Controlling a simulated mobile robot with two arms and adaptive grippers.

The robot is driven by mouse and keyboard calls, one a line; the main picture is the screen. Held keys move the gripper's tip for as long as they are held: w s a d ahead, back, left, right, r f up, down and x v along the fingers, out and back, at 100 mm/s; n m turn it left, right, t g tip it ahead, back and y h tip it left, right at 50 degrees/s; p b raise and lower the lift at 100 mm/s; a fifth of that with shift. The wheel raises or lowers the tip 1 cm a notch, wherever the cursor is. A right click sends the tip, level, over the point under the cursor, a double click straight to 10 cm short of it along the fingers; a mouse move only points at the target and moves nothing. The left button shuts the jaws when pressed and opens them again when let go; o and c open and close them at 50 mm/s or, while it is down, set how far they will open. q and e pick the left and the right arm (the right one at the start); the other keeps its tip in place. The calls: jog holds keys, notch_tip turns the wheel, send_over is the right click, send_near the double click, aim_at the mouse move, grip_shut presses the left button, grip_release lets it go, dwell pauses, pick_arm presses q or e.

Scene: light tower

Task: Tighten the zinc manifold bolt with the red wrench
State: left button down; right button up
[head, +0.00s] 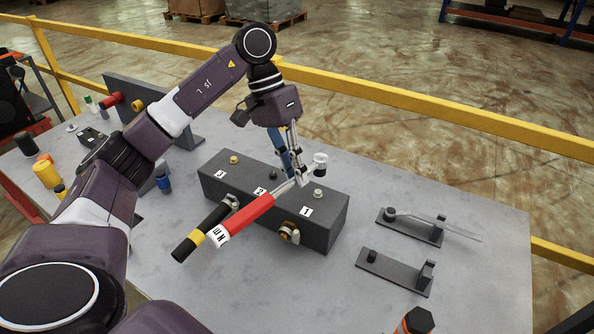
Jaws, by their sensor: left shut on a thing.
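The red wrench (250,213) has a red handle, a white label at its lower left end and a silver shaft running up to the right. My left gripper (299,179) is shut on its shaft, above the dark manifold block (325,222). A pale ring-shaped end (320,159) shows just past the fingers, seemingly the wrench head. A silver bolt (318,194), probably the zinc one, stands on the block's top near label 1, below that end in the picture. I see a gap between them. A dark bolt (273,175) and a brassy bolt (234,160) are farther left. My right gripper is out of view.
A black lever with a yellow band (197,237) and a brass fitting (289,232) stick out from the block's front. Two dark brackets (412,228) (393,271) lie at right, one bearing a thin pale tool. Yellow railing (400,96) runs behind. The grey table's (478,212) right side has free room.

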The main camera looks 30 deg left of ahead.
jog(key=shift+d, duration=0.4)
pick_arm(q)
jog(key=shift+f+b, duration=0.85)
jog(key=shift+f, duration=0.85)
jog(key=shift+f+b, duration=0.35)
jog(key=shift+f, duration=0.45)
jog(key=shift+r, duration=0.15)
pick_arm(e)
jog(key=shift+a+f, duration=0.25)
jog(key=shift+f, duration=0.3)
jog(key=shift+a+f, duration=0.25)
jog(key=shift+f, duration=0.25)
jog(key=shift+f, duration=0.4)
pick_arm(q)
jog(key=shift+s, duration=0.1)
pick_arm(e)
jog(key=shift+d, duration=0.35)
pick_arm(q)
jog(key=shift+b, duration=0.6)
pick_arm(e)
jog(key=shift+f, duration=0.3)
